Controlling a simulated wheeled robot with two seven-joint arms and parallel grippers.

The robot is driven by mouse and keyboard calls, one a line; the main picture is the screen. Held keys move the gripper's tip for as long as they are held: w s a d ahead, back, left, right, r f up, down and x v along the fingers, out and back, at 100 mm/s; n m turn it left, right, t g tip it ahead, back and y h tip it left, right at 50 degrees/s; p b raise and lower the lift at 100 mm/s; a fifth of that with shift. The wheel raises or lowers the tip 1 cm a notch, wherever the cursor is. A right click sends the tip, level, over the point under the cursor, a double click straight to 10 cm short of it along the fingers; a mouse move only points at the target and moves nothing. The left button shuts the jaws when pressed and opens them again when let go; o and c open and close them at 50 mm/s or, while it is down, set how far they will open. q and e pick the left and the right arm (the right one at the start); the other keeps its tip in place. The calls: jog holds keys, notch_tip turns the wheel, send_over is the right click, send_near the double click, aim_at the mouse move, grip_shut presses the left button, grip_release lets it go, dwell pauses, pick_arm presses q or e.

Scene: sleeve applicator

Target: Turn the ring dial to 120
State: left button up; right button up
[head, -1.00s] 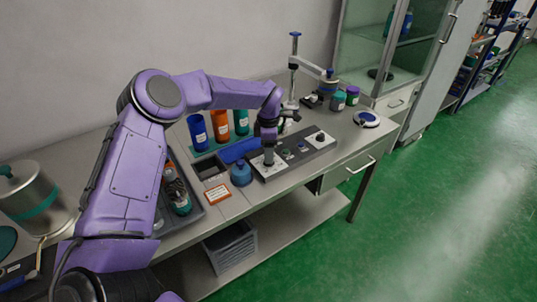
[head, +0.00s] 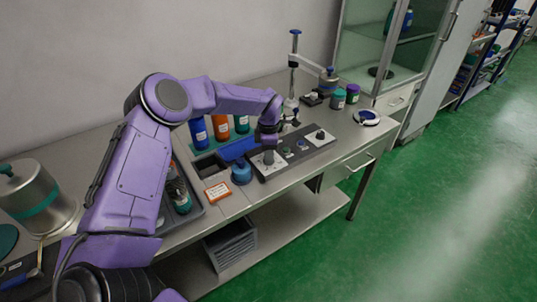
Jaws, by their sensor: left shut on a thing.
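A dark control panel (head: 309,150) lies on the bench, with a pale plate at its left end. A dark grey dial (head: 268,158) stands on that plate, directly below my left gripper (head: 268,149). The left gripper points down and is shut on the dial. The fingers and wrist hide the dial's upper part, and its markings are too small to read. A second dark knob (head: 320,134) sits on a pale plate at the panel's right end. Small buttons lie between the two plates. My right gripper is not in view.
A blue round-topped container (head: 241,173) and an orange-edged label card (head: 217,192) are left of the panel. Blue, orange and teal bottles stand behind. A stand with a jointed arm (head: 294,65) rises behind the panel. The bench is clear at front right.

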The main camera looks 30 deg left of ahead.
pick_arm(q)
jog(key=n+b, duration=0.2)
jog(key=n, duration=0.1)
jog(key=shift+f+n, duration=0.15)
jog(key=shift+n, duration=0.15)
jog(key=n+b, duration=0.2)
jog(key=n, duration=0.1)
jog(key=shift+n, duration=0.3)
jog(key=n+b, duration=0.3)
jog(key=n, duration=0.1)
jog(key=shift+n+b, duration=0.8)
jog(key=shift+n, duration=0.9)
jog(key=shift+r+n, duration=0.2)
jog(key=shift+n, duration=0.1)
jog(key=o, duration=1)
jog(key=shift+o, duration=0.2)
jog(key=shift+r, duration=0.1)
notch_tip(320, 180, up, 10)
jog(key=shift+r, duration=0.2)
